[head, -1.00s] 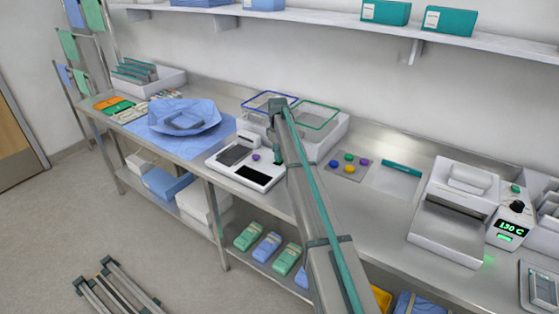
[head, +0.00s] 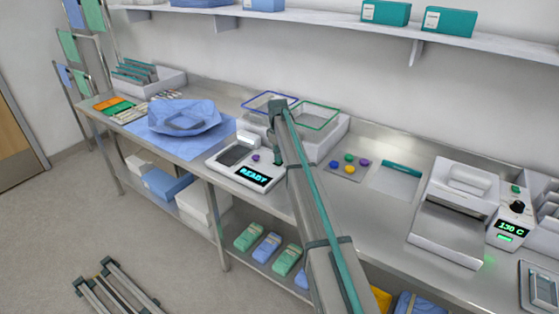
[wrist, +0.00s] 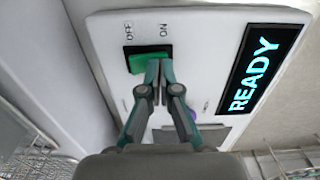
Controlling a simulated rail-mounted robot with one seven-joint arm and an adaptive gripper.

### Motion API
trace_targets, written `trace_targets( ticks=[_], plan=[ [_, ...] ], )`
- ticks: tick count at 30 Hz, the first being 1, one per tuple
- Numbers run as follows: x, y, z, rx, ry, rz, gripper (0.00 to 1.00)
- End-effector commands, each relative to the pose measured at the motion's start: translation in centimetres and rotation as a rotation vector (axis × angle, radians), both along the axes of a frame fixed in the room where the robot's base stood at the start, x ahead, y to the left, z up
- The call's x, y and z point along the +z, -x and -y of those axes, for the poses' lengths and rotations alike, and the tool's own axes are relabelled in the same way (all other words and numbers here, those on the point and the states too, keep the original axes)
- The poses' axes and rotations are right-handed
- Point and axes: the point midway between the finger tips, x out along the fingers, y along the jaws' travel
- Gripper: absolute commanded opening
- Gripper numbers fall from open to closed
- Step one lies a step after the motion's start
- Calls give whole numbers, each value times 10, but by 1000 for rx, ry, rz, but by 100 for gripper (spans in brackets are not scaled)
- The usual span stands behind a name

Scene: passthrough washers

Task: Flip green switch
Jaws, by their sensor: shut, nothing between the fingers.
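The green switch (wrist: 136,62) sits in a black frame marked OFF and ON on a white device (head: 228,172). In the wrist view it leans toward the ON side, though my fingertips cover part of it. The device's display (wrist: 262,68) is lit and reads READY; it also shows in the head view (head: 255,175). My gripper (wrist: 154,68) is shut and empty, its fingertips at the switch's edge, touching or very close. In the head view my arm hides the switch.
A white washer-like box with blue-rimmed (head: 268,101) and green-rimmed (head: 318,116) baskets stands behind the device. A blue wrapped bundle (head: 184,117) lies to the left. Coloured knobs (head: 349,160) and a sealer reading 130 C (head: 455,215) are to the right.

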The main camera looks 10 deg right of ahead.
Motion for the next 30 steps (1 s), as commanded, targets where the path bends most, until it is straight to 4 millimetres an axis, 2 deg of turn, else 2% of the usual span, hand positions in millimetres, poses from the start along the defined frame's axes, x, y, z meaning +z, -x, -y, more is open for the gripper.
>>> trace_targets(
  ticks=[24, 30],
  plan=[
    [60, 0, 0, 0, 0, 0, 0],
    [65, 0, 0, 0, 0, 0, 0]
  ],
)
